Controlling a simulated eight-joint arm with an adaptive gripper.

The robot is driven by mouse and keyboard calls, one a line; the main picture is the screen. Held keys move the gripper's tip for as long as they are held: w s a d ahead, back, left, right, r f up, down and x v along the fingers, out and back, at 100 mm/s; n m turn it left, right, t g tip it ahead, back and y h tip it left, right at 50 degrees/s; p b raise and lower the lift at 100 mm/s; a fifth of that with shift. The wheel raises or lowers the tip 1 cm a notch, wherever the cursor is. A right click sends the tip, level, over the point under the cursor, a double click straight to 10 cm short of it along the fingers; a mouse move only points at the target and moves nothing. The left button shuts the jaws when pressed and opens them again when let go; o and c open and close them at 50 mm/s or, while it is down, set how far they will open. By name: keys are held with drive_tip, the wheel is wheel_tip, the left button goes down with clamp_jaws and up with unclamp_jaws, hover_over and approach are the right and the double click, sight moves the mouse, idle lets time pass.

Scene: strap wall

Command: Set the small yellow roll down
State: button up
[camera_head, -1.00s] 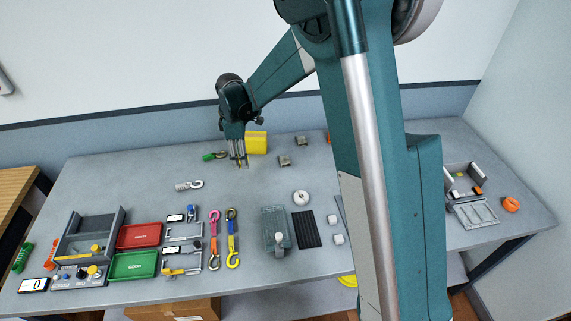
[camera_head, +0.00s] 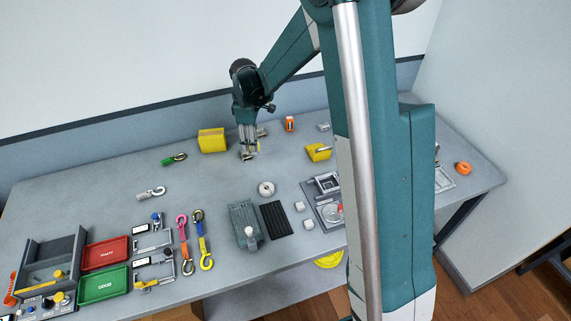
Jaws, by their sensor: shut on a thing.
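My gripper (camera_head: 248,156) points down over the back middle of the table, to the right of the large yellow block (camera_head: 212,140). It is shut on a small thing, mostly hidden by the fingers. A little yellow shows at the fingertips, which fits the small yellow roll (camera_head: 258,147). At this size I cannot tell whether the roll touches the table.
A grey clip (camera_head: 261,132) lies just behind my gripper. A yellow dispenser-like piece (camera_head: 318,152) and an orange piece (camera_head: 289,123) stand to the right. A white ring (camera_head: 266,189) lies in front. The green-ended strap (camera_head: 174,159) lies left. Bare table surrounds the gripper's front.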

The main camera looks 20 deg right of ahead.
drive_tip(key=s+d+m, duration=0.2)
drive_tip(key=d, duration=1.1)
drive_tip(key=shift+s+m, duration=0.25)
drive_tip(key=shift+m, duration=0.15)
hover_over(285, 163)
drive_tip(key=shift+s+f, duration=0.1)
drive_tip(key=shift+f, duration=2.95)
drive_tip(key=shift+f+b, duration=0.3)
drive_tip(key=shift+f, duration=1.6)
drive_tip(key=shift+f, duration=0.15)
drive_tip(key=o, duration=0.9)
